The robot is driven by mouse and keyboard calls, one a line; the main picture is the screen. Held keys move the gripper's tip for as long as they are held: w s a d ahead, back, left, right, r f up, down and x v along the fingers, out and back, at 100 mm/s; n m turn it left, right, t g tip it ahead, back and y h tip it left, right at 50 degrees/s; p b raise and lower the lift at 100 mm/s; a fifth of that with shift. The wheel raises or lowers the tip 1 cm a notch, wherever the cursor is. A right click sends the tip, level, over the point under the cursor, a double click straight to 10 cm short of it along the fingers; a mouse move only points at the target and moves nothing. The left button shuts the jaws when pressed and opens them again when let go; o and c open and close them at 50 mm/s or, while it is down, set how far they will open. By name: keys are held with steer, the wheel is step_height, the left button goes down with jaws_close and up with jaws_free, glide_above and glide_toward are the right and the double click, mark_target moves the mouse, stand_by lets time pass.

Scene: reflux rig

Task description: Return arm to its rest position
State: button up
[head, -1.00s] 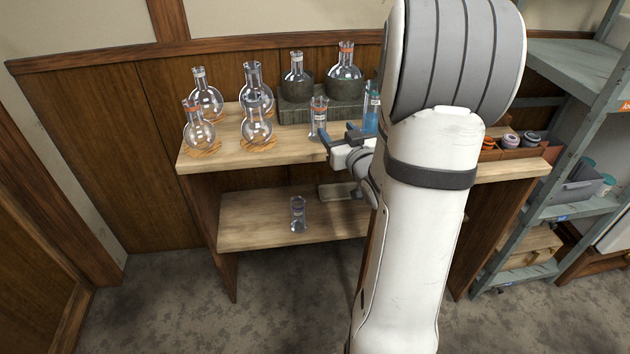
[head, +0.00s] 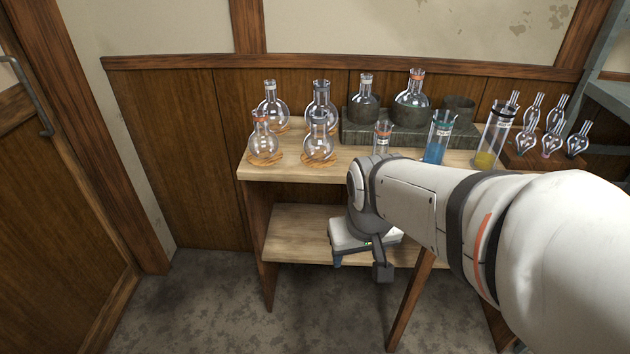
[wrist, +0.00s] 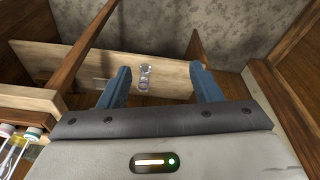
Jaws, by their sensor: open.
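My gripper (head: 361,266) hangs in front of the bench's lower shelf (head: 300,235), below the benchtop, with its fingers pointing down. In the wrist view my gripper (wrist: 162,80) has its two blue-grey fingers wide apart with nothing between the pads. A small clear glass vessel (wrist: 145,77) stands on the lower shelf beyond the fingers, apart from them. In the head view that vessel is hidden behind my gripper. My arm reaches in from the right edge, across the front of the bench.
Round flasks (head: 264,145) on cork rings stand at the benchtop's left. A dark block (head: 395,131) holds more flasks behind. A small cylinder (head: 382,138), a blue-liquid cylinder (head: 437,140) and a yellow-liquid cylinder (head: 488,157) stand near my arm. Floor at left is clear.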

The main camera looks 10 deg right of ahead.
steer(key=shift+s+a+r+g, duration=0.15)
steer(key=shift+s+a+g, duration=0.25)
steer(key=shift+s+a, duration=0.6)
